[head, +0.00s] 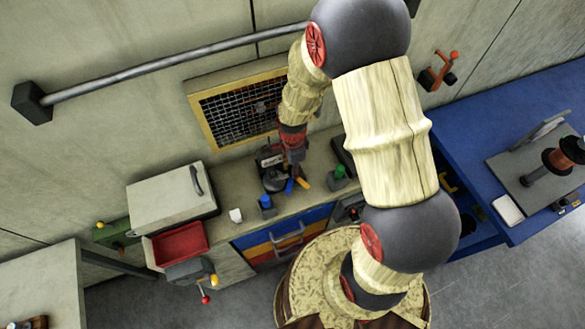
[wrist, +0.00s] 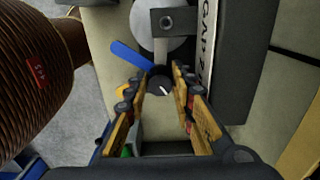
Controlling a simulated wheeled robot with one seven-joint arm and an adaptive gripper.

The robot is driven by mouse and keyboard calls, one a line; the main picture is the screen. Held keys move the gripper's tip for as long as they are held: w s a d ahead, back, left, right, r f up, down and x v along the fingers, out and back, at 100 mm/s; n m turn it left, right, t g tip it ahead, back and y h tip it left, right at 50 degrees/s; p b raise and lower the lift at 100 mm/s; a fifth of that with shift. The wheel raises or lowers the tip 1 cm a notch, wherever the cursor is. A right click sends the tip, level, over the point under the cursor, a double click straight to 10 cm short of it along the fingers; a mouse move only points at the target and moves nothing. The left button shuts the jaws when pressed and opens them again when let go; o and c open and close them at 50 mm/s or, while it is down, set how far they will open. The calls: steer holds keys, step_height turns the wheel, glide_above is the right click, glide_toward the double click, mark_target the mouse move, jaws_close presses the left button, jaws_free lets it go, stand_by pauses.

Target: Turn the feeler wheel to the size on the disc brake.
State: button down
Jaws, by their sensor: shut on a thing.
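In the wrist view, my gripper (wrist: 160,84) has its two fingers closed on the sides of a small dark knob with a white pointer mark (wrist: 159,83), which looks like the feeler wheel. Just beyond it is a grey disc (wrist: 150,36) with a dark block and bolt over it, apparently the disc brake. A label (wrist: 207,45) beside it reads "GAP 2", with the rest unclear. A blue lever (wrist: 131,55) slants in from the left. In the head view, my gripper (head: 293,152) reaches down to the dark brake fixture (head: 268,157) on the bench; the wheel is hidden there.
A pale lidded box (head: 172,196) and red tray (head: 180,243) lie left. A blue bench (head: 480,140) stands right, and a wall rail (head: 170,66) runs behind.

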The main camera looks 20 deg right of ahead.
steer(key=shift+w+m, duration=0.1)
steer(key=shift+m, duration=0.2)
steer(key=c, duration=1.6)
jaws_free()
steer(key=shift+o, duration=0.5)
